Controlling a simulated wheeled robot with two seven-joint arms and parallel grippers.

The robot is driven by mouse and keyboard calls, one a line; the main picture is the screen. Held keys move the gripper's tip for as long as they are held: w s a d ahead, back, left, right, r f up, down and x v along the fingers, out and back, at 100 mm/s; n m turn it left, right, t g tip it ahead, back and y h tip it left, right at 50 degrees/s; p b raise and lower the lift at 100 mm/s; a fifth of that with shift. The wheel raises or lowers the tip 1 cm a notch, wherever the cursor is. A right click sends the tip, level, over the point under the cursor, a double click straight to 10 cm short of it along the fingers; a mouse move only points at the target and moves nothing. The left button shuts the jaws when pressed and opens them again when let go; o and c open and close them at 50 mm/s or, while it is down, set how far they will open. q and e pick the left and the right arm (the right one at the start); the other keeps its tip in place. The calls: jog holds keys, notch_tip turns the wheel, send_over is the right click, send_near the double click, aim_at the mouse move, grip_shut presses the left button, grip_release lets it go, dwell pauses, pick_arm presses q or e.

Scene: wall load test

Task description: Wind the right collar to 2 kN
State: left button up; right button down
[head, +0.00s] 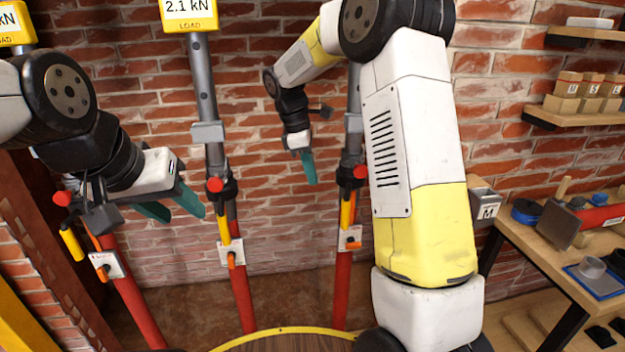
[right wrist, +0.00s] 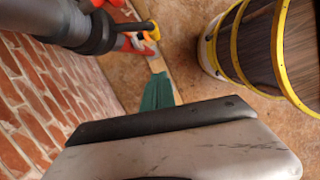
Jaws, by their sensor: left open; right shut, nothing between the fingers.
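The right prop (head: 343,270) is a red tube with a grey upper tube. Its black collar (head: 347,172) has a red knob (head: 360,171) and sits partly behind my right arm. The right prop's load display is not visible. My right gripper (head: 311,168) has teal fingers, shut and empty, left of the collar and apart from it. In the right wrist view, the teal fingers (right wrist: 157,92) show below a dark collar (right wrist: 98,33), with red and yellow parts behind. My left gripper (head: 174,212) is open and empty, between the left and middle props.
The middle prop's display (head: 190,13) reads 2.1 kN; the left display (head: 12,24) is cut off. A yellow-rimmed round wooden top (head: 285,342) stands in front. A workbench (head: 545,250) with tools is at right, below wall shelves (head: 585,118). Brick wall lies behind.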

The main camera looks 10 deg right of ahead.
aim_at(348, 190)
jog(key=s+d+f, duration=0.1)
jog(key=d+f, duration=0.5)
jog(key=f, duration=0.2)
jog(key=shift+f, duration=0.35)
jog(key=shift+s+d, duration=0.1)
jog(key=shift+s, duration=0.05)
